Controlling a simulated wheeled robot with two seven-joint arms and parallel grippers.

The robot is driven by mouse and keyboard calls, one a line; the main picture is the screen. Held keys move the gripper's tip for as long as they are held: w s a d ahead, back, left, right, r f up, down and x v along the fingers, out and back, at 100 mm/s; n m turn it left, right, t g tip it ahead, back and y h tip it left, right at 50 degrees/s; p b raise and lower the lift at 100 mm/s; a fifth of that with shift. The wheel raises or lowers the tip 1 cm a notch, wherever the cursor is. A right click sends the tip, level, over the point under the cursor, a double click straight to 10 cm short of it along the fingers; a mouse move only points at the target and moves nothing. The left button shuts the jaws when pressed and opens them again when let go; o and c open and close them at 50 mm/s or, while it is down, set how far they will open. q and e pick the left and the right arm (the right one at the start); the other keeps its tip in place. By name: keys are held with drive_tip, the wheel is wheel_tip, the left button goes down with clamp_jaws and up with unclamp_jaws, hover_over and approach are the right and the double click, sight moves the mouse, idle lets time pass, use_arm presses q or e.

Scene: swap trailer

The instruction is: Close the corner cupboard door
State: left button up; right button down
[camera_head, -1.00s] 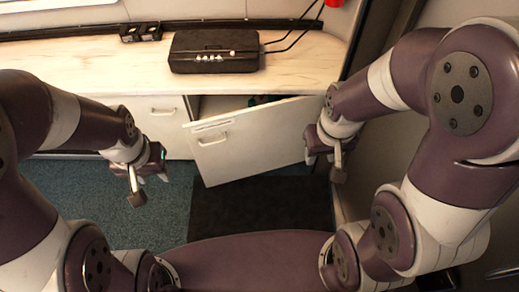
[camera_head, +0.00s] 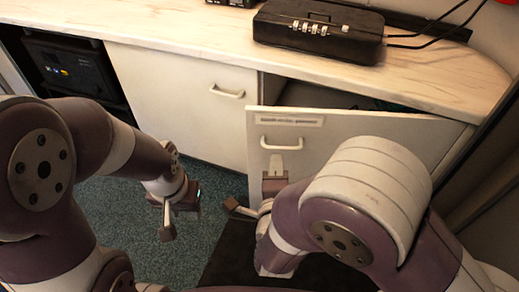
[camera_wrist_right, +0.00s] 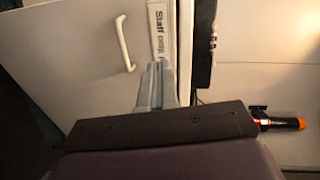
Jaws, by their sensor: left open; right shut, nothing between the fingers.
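The corner cupboard door (camera_head: 350,128) is white and stands ajar, swung out from the cabinet under the right part of the worktop. It carries a bar handle (camera_head: 281,145) and a label strip, which reads "Staff only" in the right wrist view. The door (camera_wrist_right: 75,55) and handle (camera_wrist_right: 125,43) also show there. My right gripper (camera_head: 276,163) is shut and empty, its tips in front of the door just below the handle. In the right wrist view its fingers (camera_wrist_right: 155,85) point toward the label; contact is unclear. My left gripper (camera_head: 188,207) is open and empty, left of the door.
A closed white cupboard door (camera_head: 180,105) stands left of the open one. A black case (camera_head: 318,30) with dials and cables sits on the worktop (camera_head: 190,38). A dark appliance (camera_head: 68,66) fills the left bay. The right wrist view shows a red-and-orange bottle-like object (camera_wrist_right: 288,124).

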wheel_tip(320, 180, down, 2)
drive_tip(key=t, duration=0.1)
drive_tip(key=m, duration=0.1)
approach(275, 117)
drive_tip(key=shift+t, duration=0.3)
drive_tip(key=w, duration=0.7)
drive_tip(key=shift+f, duration=0.25)
use_arm(q)
drive_tip(key=f, duration=0.2)
drive_tip(key=shift+w+a+f, duration=0.25)
drive_tip(key=shift+w+f, duration=0.05)
drive_tip(key=shift+w, duration=0.05)
